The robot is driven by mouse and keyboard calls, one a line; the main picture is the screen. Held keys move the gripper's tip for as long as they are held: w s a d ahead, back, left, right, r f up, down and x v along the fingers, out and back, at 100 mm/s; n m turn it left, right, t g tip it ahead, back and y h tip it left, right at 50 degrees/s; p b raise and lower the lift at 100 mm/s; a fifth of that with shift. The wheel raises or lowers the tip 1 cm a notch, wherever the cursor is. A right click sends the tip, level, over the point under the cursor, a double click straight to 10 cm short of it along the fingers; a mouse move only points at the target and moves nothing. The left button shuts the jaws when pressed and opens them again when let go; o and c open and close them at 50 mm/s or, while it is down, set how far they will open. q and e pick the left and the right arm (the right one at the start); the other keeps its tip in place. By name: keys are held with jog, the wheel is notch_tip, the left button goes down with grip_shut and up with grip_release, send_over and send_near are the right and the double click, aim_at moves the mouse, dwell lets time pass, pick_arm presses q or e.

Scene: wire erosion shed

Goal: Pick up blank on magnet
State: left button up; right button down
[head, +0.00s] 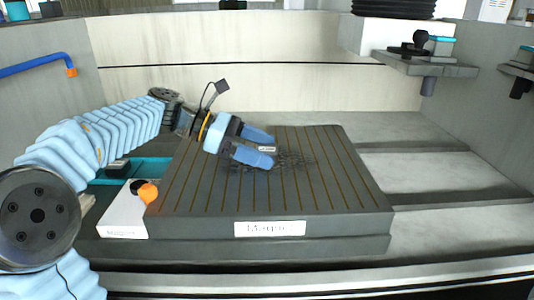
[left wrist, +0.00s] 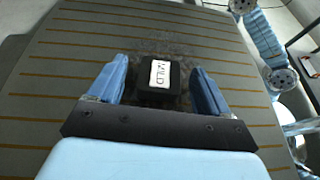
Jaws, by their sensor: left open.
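The magnet (head: 330,185) is a dark grey block with brown stripes and a white label on its front; its striped top fills much of the left wrist view (left wrist: 60,75). The blank (left wrist: 158,92) is a small dark block with a white label on top, lying on the magnet. In the head view only a bit of the blank's label (head: 267,149) shows between the fingers. My left gripper (head: 265,146) is open, with one blue finger on each side of the blank. In the left wrist view both fingers (left wrist: 158,82) stand apart from its sides. My right gripper is not clearly in view.
A white box with an orange knob (head: 147,193) stands at the magnet's left front corner. A blue pipe (head: 38,64) juts from the left wall. A grey shelf (head: 425,65) sticks out at the right. The bed right of the magnet is clear.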

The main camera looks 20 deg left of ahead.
pick_arm(q)
jog(key=c, duration=1.3)
